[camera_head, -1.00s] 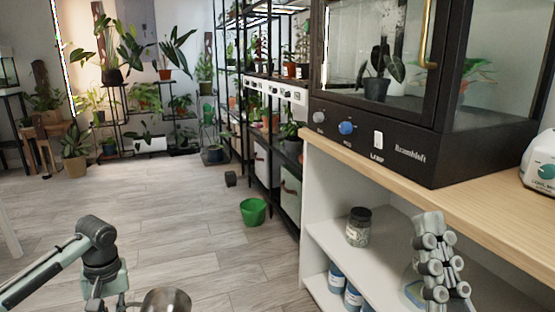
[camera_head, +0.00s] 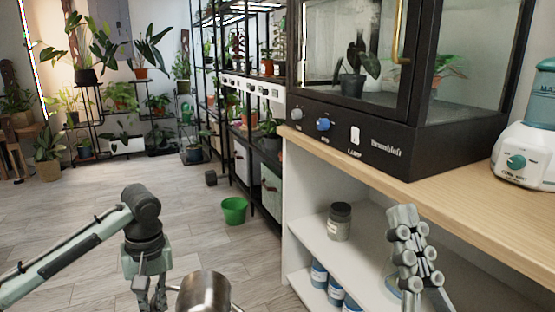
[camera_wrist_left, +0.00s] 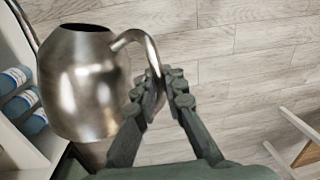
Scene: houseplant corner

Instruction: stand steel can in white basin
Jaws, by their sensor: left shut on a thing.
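The steel can (camera_wrist_left: 85,85) is a shiny rounded metal vessel with a curved tubular handle. My left gripper (camera_wrist_left: 165,88) is shut on that handle, with the body of the can beside the fingers. In the head view the can (camera_head: 205,294) shows at the bottom edge, partly cut off, right of my left gripper (camera_head: 152,296). My right gripper (camera_head: 408,245) is in front of the white shelf unit; its fingers are seen from one side, so their opening is unclear. I see no white basin in these frames.
A wooden counter (camera_head: 455,190) carries a dark glass plant cabinet (camera_head: 345,142) and a white-and-teal appliance (camera_head: 530,150). Below, a shelf holds a dark-lidded jar (camera_head: 340,222) and blue-labelled containers (camera_head: 319,274).

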